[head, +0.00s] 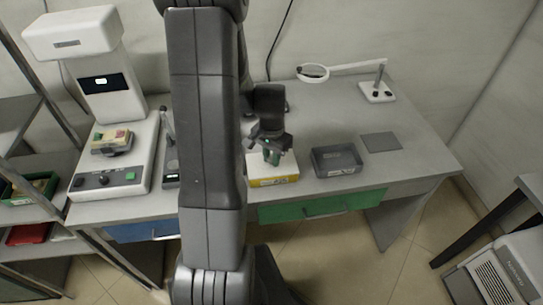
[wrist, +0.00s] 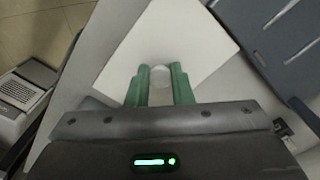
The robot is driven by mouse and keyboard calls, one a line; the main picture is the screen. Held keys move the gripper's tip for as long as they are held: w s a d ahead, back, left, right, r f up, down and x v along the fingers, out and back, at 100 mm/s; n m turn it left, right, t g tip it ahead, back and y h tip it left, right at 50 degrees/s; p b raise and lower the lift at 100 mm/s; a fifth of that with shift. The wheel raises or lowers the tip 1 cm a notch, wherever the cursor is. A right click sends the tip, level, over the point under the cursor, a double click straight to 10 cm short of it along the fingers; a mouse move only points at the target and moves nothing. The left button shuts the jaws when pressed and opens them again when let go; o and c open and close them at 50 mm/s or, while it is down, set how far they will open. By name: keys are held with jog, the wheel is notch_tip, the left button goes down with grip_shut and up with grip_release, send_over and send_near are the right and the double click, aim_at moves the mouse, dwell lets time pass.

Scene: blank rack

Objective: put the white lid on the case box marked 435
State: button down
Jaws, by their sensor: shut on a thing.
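My gripper (head: 272,155) is over the desk's front middle, pointing down, with green fingers. In the wrist view my gripper (wrist: 160,88) is shut on the round pale knob of the white lid (wrist: 165,38). In the head view the white lid (head: 287,168) lies over the yellow case box (head: 274,182), with the box's yellow front wall and a small label showing below it. The lid looks level and lined up with the box, but I cannot tell if it is fully seated. The label's number is too small to read. The lid hides the box's inside.
An open grey tray (head: 337,162) stands close to the right of the box. A flat grey pad (head: 381,142) and a magnifier lamp stand (head: 376,92) are farther right. A large white instrument (head: 112,150) is at the left. The desk's front edge is just below the box.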

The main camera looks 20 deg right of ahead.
aim_at(271, 159)
jog(key=shift+f, duration=0.2)
jog(key=c, duration=1.2)
grip_release()
jog(key=shift+r, duration=0.15)
notch_tip(271, 159, up, 14)
jog(key=shift+f, duration=0.2)
notch_tip(271, 159, down, 14)
jog(key=shift+r, duration=0.4)
